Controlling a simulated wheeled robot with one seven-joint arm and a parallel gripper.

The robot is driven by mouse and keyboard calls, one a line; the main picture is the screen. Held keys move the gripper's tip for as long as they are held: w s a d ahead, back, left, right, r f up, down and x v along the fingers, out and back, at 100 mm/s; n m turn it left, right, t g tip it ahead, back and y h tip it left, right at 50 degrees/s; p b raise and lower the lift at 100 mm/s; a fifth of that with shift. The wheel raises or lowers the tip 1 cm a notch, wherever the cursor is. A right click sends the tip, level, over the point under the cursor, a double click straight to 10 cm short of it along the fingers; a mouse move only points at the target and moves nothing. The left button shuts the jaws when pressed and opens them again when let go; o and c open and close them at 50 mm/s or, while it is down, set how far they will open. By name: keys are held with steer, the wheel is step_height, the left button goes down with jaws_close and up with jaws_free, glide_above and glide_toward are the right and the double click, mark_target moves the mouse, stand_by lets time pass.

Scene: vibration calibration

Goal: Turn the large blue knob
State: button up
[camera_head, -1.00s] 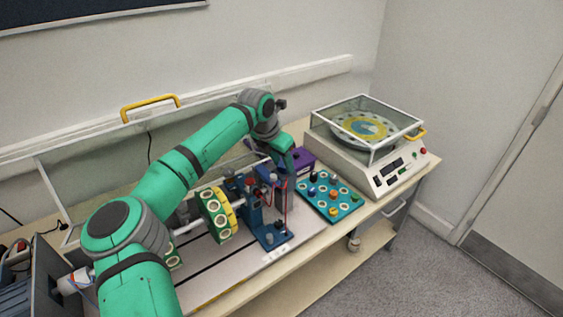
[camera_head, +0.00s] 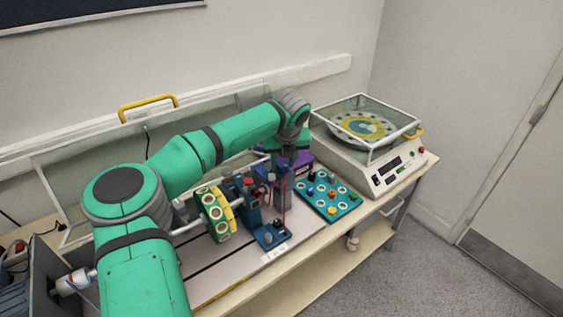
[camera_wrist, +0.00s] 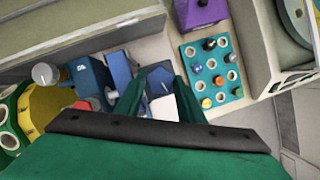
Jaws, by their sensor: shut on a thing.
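The large blue knob (camera_wrist: 159,84) shows in the wrist view between the two dark green fingers of my gripper (camera_wrist: 158,80). The fingers lie on both sides of it, and my gripper is shut on it. A white block sits just below the knob in that view. In the head view my gripper (camera_head: 284,163) points down behind the blue stand (camera_head: 251,207) of the rotor rig, and the knob itself is hidden there.
A teal board (camera_head: 327,210) with small coloured knobs and a purple box (camera_head: 304,161) stand close by. A white machine (camera_head: 370,170) with a clear cover is at the right. A green and yellow rotor (camera_head: 215,212) and a raised clear cover (camera_head: 80,182) are at the left.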

steer(key=n+y, duration=0.1)
steer(key=n, duration=0.3)
steer(key=shift+d+r+g+y, duration=0.1)
steer(key=shift+d+g+y, duration=0.1)
steer(key=shift+g+y, duration=0.2)
steer(key=shift+w+n+g+y, duration=0.15)
steer(key=shift+n+g+y, duration=0.25)
steer(key=shift+n, duration=1.4)
steer(key=shift+a, duration=0.1)
steer(key=o, duration=1.1)
steer(key=v, duration=1)
steer(key=shift+d+r, duration=0.25)
steer(key=shift+r, duration=0.1)
steer(key=shift+f, duration=0.1)
